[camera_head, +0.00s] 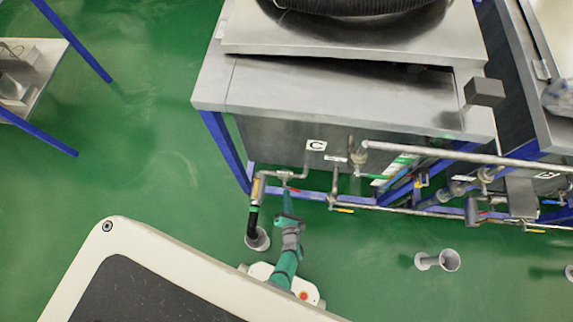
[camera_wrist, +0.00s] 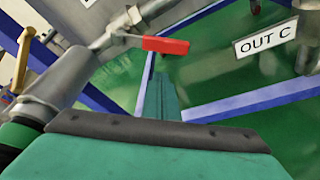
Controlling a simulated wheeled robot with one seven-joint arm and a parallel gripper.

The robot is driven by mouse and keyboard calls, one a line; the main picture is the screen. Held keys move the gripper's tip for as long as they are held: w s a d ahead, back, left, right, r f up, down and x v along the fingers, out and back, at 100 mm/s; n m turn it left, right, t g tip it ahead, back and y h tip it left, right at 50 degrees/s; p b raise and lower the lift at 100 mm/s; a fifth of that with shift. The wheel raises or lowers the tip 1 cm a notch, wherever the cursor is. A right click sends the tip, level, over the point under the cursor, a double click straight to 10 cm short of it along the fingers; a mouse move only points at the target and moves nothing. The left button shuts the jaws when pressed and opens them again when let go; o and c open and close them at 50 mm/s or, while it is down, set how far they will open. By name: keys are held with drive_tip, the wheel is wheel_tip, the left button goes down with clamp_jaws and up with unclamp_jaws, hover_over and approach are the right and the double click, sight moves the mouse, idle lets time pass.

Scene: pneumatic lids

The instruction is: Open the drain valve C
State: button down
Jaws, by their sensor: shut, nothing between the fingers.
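The red valve handle (camera_wrist: 165,45) sticks out to the right from a metal valve body (camera_wrist: 115,35) on the pipe in the wrist view. In the head view the handle (camera_head: 294,189) is a small red spot on the pipework below the tank marked C (camera_head: 316,145). My gripper (camera_head: 287,197) is shut and empty, close to this handle on its near side. In the wrist view my gripper's green fingers (camera_wrist: 166,98) point at the handle from below it in the picture. Whether they touch it, I cannot tell.
An "OUT C" label (camera_wrist: 265,38) hangs to the right of the handle. A black hose (camera_head: 254,220) runs down to a floor drain (camera_head: 262,241) at the left. Green floor is open to the left.

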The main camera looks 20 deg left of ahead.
sight(295, 190)
drive_tip(key=shift+w+d+r, duration=0.25)
drive_tip(key=shift+d+r, duration=0.75)
drive_tip(key=shift+r, duration=0.25)
